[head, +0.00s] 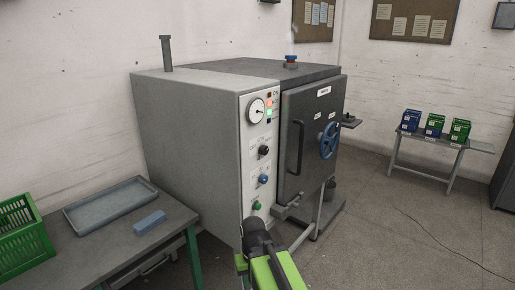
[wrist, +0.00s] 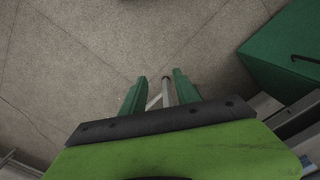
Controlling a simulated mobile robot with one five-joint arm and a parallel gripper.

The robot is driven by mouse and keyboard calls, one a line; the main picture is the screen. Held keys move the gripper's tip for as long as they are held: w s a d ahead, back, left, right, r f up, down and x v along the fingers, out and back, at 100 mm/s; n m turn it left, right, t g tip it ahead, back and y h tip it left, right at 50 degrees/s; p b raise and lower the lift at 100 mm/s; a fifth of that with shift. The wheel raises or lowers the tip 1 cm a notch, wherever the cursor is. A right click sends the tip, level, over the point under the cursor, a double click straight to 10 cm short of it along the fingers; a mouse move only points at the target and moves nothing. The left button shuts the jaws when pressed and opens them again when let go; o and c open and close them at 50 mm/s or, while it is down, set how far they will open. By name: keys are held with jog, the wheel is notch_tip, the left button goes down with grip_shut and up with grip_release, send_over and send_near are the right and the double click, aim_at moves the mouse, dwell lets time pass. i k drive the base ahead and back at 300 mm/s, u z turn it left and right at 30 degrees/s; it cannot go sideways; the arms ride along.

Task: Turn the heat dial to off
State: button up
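A grey metal machine (head: 190,130) stands in the middle of the head view. Its narrow front panel carries a black dial (head: 264,151), a blue dial (head: 263,180) below it and a green button (head: 257,205) lower still. The labels are too small to read, so I cannot tell which dial is for heat. My green arm shows at the bottom of the head view, in front of and below the panel. In the wrist view my gripper (wrist: 160,84) has its two green fingers apart, with nothing held, over the floor. It touches no dial.
A round gauge (head: 256,110) and small lamps sit atop the panel. The machine's door (head: 309,135) has a long handle and a blue handwheel (head: 328,140). A table with a blue-grey tray (head: 110,203) and green crate (head: 22,235) stands left.

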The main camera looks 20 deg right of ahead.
aim_at(263, 150)
jog(key=u, duration=0.4)
jog(key=i, duration=0.4)
jog(key=u, duration=0.3)
